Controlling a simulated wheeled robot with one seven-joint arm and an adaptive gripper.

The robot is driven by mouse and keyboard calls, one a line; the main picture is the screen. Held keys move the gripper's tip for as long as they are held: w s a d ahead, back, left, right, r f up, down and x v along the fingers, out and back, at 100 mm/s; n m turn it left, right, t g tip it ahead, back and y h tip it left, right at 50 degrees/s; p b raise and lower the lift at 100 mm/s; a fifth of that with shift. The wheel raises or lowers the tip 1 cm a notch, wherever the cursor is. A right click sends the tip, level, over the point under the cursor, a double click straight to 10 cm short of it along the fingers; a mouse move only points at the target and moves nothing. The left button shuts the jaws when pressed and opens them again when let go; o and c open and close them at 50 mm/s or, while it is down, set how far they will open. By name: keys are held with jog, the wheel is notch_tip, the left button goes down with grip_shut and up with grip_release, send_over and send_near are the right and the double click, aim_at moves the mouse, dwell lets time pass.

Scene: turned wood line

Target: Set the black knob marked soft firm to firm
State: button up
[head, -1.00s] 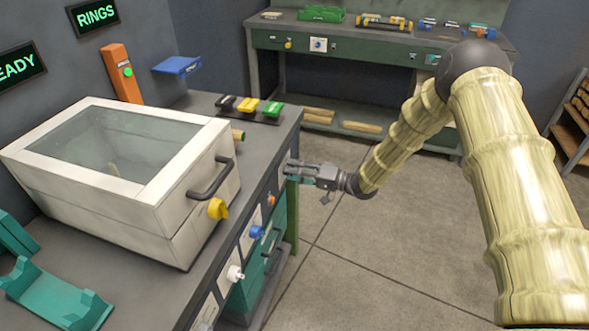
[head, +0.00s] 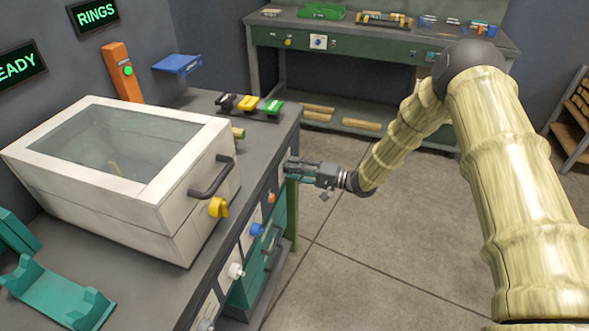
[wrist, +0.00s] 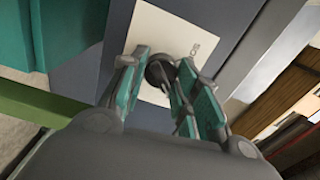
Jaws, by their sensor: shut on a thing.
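The black knob (wrist: 158,71) is in the wrist view, in front of a white plate (wrist: 150,32) on a dark panel. Part of a word starting "SO" shows on the plate, upside down. My gripper (wrist: 161,76) is shut on the knob, with one teal-padded finger on each side. The fingers cover part of the knob, and its pointer and the firm mark cannot be read. In the head view my gripper (head: 291,167) is at the far end of the bench front, where the knob is hidden.
Along the same bench front are an orange knob (head: 271,197), a blue knob (head: 256,230) and a white knob (head: 235,271). A white lidded box (head: 180,215) with a yellow knob (head: 218,207) stands on top. Open floor (head: 375,255) lies to the right.

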jog(key=o, duration=1)
jog(key=shift+d, duration=0.1)
jog(key=v, duration=1.2)
